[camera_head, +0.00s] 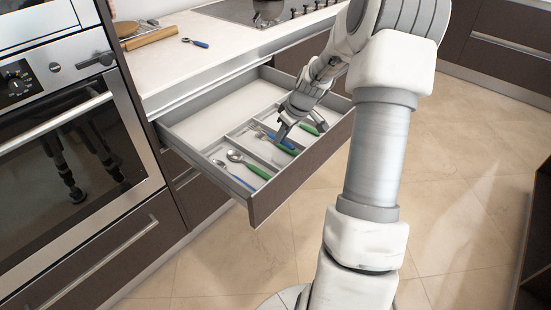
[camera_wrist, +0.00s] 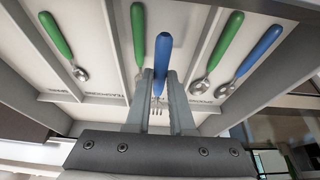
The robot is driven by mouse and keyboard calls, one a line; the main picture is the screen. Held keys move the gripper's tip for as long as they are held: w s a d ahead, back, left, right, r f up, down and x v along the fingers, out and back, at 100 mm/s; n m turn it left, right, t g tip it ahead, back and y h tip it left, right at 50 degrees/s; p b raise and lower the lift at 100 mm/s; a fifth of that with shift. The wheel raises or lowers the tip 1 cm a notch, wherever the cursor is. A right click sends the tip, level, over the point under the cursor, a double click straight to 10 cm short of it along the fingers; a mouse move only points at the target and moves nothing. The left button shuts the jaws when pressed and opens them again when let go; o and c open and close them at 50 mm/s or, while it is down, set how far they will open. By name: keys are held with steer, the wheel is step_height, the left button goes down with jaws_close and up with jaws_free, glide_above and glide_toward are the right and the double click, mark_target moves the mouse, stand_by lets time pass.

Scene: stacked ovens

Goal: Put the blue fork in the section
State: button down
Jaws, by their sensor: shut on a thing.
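The blue fork (camera_wrist: 162,55) has a blue handle and metal tines. In the wrist view it runs between the two fingers of my gripper (camera_wrist: 160,108), which is shut on it. In the head view my gripper (camera_head: 282,135) is down at the open drawer (camera_head: 205,123), over the middle section of its divided tray. The fork's blue handle (camera_head: 287,144) shows just below the fingers. A green-handled fork (camera_wrist: 138,40) lies in this same section, close beside the blue fork. I cannot tell whether the blue fork touches the section floor.
A green spoon (camera_wrist: 217,52) and a blue spoon (camera_wrist: 251,56) lie in the neighbouring section. A small green spoon (camera_wrist: 61,43) lies in the section on the other side. Thin dividers separate them. A blue-handled utensil (camera_head: 195,43) lies on the counter (camera_head: 175,65).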

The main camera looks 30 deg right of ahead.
mark_target(273, 161)
steer(key=a+f, duration=0.1)
steer(key=s+a, duration=0.1)
steer(key=shift+s+a+f, duration=0.1)
steer(key=shift+a+f, duration=0.2)
steer(key=shift+f, duration=0.1)
steer(key=shift+f+b, duration=0.85)
steer(key=shift+f, duration=1.1)
steer(key=shift+f, duration=0.15)
steer(key=c, duration=1.1)
jaws_free()
steer(key=shift+o, duration=0.2)
steer(key=p+v, duration=0.3)
steer(key=v, duration=0.9)
steer(key=shift+r, duration=0.3)
